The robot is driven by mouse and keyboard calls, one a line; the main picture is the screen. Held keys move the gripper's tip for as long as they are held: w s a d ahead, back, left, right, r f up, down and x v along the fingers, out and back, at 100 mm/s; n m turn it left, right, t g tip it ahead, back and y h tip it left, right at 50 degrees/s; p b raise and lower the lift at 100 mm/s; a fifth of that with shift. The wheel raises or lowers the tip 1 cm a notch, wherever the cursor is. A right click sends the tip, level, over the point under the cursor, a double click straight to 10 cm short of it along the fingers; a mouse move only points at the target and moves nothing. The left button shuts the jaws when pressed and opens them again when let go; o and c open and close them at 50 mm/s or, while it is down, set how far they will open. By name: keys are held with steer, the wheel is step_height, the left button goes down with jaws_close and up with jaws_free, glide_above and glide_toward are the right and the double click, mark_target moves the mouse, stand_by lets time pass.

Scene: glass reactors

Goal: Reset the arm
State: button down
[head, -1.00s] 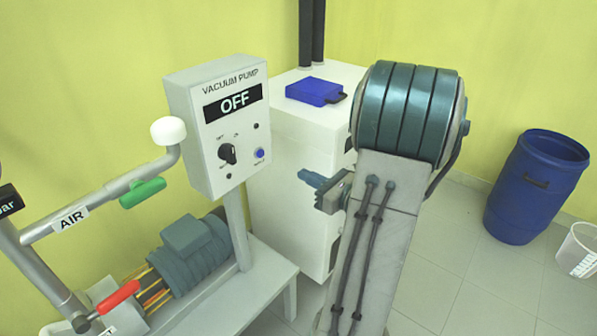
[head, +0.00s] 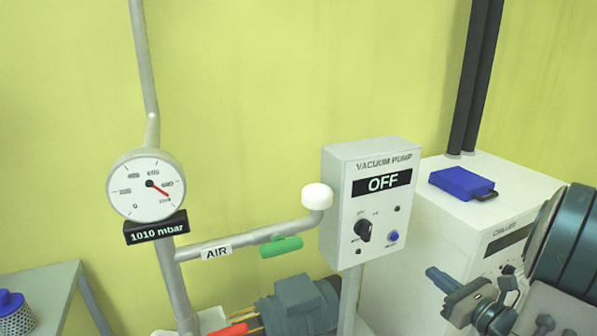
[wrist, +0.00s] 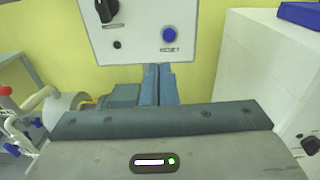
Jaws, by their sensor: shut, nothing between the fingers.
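My gripper (head: 436,276) shows at the lower right of the head view, in front of the white chiller cabinet, with its fingers pointing left. In the wrist view the two blue fingers of my gripper (wrist: 159,84) are together and hold nothing. They point toward the area below the vacuum pump control box (wrist: 150,28). My large teal arm joint fills the right edge of the head view and hides part of the chiller.
The vacuum pump box (head: 372,205) reads OFF. Left of it are the AIR pipe with a green handle (head: 281,247) and a gauge (head: 147,185) reading 1010 mbar. The chiller (head: 440,217) carries a blue case (head: 461,184). A pump motor (head: 300,305) sits below.

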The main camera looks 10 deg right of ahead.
steer(key=s+a+r+n+g+y+p, duration=0.1)
steer(key=s+a+n+g+y+p, duration=0.1)
steer(key=a+n+g, duration=0.65)
steer(key=s+a+r+n+g+y+p, duration=0.25)
steer(key=a+n, duration=0.25)
steer(key=a, duration=0.7)
steer(key=s+a+n+g+h+p, duration=0.1)
steer(key=s+a+n+g+h, duration=0.35)
steer(key=s+n, duration=0.3)
steer(key=d+r+n+h+p, duration=0.1)
steer(key=n+h, duration=0.1)
steer(key=n, duration=0.1)
steer(key=d+r+n+t+h+p, duration=0.1)
steer(key=r+n, duration=0.1)
steer(key=n, duration=0.2)
steer(key=s+r+n+h, duration=0.1)
steer(key=n+h, duration=0.1)
steer(key=n, duration=0.1)
steer(key=shift+s+d+r+n+h+p, duration=0.1)
steer(key=shift+d+r+n+h+p, duration=0.2)
steer(key=shift+d+r+n+p, duration=0.1)
steer(key=shift+d, duration=0.1)
